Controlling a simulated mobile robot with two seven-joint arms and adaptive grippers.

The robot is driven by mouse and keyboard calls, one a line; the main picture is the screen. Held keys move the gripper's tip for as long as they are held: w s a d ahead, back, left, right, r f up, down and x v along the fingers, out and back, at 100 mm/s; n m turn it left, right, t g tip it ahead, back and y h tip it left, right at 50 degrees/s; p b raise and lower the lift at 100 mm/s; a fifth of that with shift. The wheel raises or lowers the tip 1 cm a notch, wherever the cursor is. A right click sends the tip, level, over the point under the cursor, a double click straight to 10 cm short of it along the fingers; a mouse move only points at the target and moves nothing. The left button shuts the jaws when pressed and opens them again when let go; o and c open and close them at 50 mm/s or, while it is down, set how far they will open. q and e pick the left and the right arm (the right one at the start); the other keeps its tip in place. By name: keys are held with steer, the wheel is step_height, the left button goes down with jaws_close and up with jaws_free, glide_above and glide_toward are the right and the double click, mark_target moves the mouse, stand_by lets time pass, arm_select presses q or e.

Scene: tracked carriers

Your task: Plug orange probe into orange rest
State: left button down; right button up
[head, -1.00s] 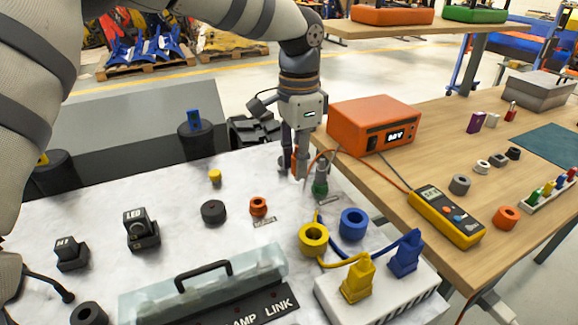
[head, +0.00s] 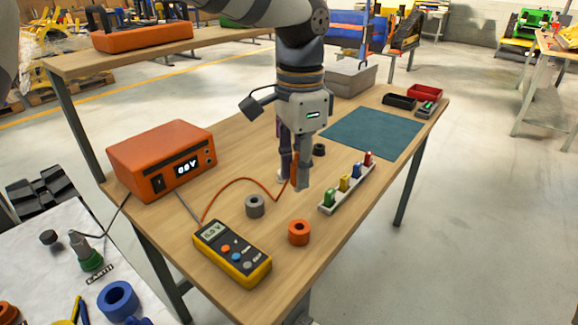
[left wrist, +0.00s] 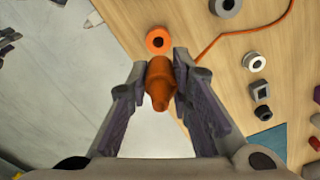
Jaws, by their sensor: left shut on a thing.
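The orange probe (left wrist: 159,82) is held between the fingers of my left gripper (left wrist: 162,88) in the left wrist view. In the head view my left gripper (head: 298,187) hangs over the wooden table, and only a thin orange strip of the probe (head: 294,168) shows between its fingers. The orange rest (head: 299,232), a ring with a dark hole, lies on the wood in front of the gripper, apart from the probe. It also shows in the left wrist view (left wrist: 158,39), just beyond the probe. My right gripper is not in view.
An orange lead (head: 240,181) runs from the yellow multimeter (head: 232,252). A grey ring (head: 255,206) stands left of the gripper; a rack of coloured plugs (head: 347,187) stands right. An orange power supply (head: 162,160) is at left. A teal mat (head: 372,133) lies behind.

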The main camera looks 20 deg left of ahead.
arm_select(q)
steer(key=shift+w+d+r, duration=0.1)
steer(key=shift+w+d, duration=0.05)
steer(key=shift+d, duration=0.2)
steer(key=shift+s+a, duration=0.2)
steer(key=shift+f, duration=2.95)
steer(key=shift+f, duration=2.3)
steer(key=c, duration=1.4)
jaws_free()
steer(key=shift+o, duration=0.2)
steer(key=shift+w+r, duration=0.1)
steer(key=shift+r, duration=0.05)
step_height(320, 180, up, 12)
steer(key=shift+f, duration=0.1)
